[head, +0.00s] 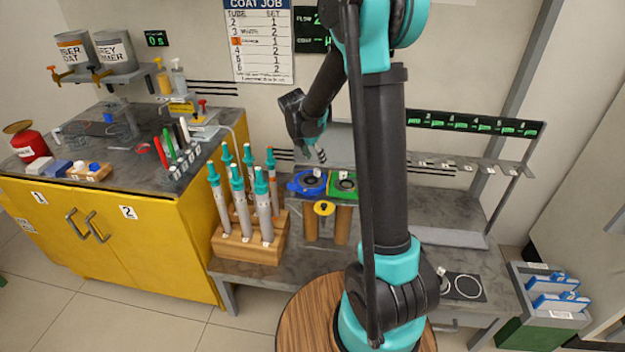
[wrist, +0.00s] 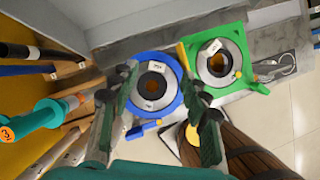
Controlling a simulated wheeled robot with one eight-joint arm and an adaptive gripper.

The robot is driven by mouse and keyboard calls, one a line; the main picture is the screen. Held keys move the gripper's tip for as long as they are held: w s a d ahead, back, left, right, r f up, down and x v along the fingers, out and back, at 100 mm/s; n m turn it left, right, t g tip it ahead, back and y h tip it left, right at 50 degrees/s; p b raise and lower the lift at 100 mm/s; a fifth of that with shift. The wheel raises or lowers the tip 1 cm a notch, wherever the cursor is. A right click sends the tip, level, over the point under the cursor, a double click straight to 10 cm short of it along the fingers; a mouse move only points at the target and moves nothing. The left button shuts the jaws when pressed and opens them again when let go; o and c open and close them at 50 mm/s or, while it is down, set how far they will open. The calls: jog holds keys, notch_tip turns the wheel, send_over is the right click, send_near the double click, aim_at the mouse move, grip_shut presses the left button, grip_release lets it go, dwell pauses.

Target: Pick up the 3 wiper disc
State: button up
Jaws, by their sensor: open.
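A blue holder (head: 307,190) with a dark round disc (head: 311,181) in its ring stands on the bench; it also shows in the wrist view (wrist: 170,99). A green holder (head: 343,194) with a similar disc (head: 345,184) stands just right of it; it shows in the wrist view too (wrist: 232,31). Both carry small white labels, too small to read surely, so I cannot tell which disc is number 3. My gripper (head: 319,156) is above the blue holder, apart from it. In the wrist view its open, empty fingers (wrist: 158,60) straddle the blue ring.
A wooden block (head: 232,249) with several teal-capped rods (head: 238,190) stands close left; one cap reads 3 in the wrist view (wrist: 18,128). A small yellow round part (head: 324,209) is below the holders. A yellow cabinet (head: 110,240) is at left, a slotted rail (head: 470,163) at right.

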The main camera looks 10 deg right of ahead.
aim_at(317, 169)
jog(key=shift+a+x, duration=0.15)
jog(key=shift+x, duration=1.35)
jog(key=shift+a+x, duration=0.1)
jog(key=shift+x, duration=1.35)
jog(key=shift+s+f, duration=0.1)
jog(key=shift+c, duration=0.6)
grip_shut()
